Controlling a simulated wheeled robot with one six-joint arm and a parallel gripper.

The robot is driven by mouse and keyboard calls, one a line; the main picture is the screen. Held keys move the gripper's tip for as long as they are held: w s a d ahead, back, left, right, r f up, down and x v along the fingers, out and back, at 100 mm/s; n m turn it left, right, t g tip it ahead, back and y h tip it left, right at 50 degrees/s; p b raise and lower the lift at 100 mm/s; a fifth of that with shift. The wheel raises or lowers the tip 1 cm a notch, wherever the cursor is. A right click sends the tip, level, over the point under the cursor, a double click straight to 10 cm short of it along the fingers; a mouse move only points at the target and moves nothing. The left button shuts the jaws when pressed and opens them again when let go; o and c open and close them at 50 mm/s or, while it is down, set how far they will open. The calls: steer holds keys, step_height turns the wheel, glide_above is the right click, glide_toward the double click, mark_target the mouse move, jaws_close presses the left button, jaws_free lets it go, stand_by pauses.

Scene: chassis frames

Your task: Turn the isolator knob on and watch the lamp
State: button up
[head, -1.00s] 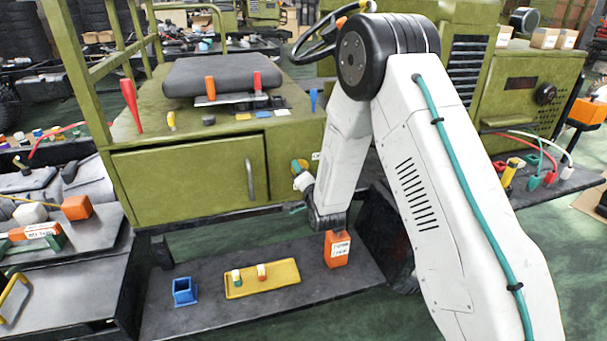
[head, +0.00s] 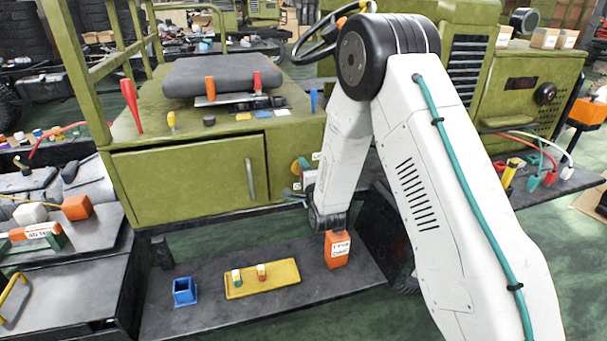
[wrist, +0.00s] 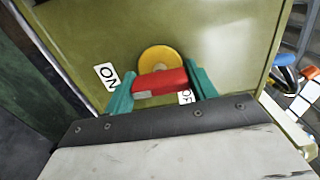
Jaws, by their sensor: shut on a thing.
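The isolator knob shows in the wrist view as a red bar (wrist: 165,80) in front of a yellow disc (wrist: 160,57) on an olive panel. My gripper (wrist: 160,85) has its teal fingers at the two ends of the red bar, shut on it. A white ON label (wrist: 106,76) lies left of the knob. An OFF label (wrist: 185,97) lies at lower right, partly hidden by a finger. Which label the knob points to is unclear. In the head view, the gripper is small beside the green cabinet, partly hidden by my arm. I cannot make out the lamp.
Below the cabinet, a dark shelf (head: 215,318) holds a blue open box (head: 184,291), a yellow tray (head: 285,286) with small pieces and an orange labelled block (head: 338,250). The cabinet drawer with its handle (head: 250,178) is left of my gripper.

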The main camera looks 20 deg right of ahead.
stand_by(0.4)
steer(key=o, duration=1)
steer(key=shift+s, duration=0.1)
steer(key=s, duration=0.7)
steer(key=shift+s, duration=0.35)
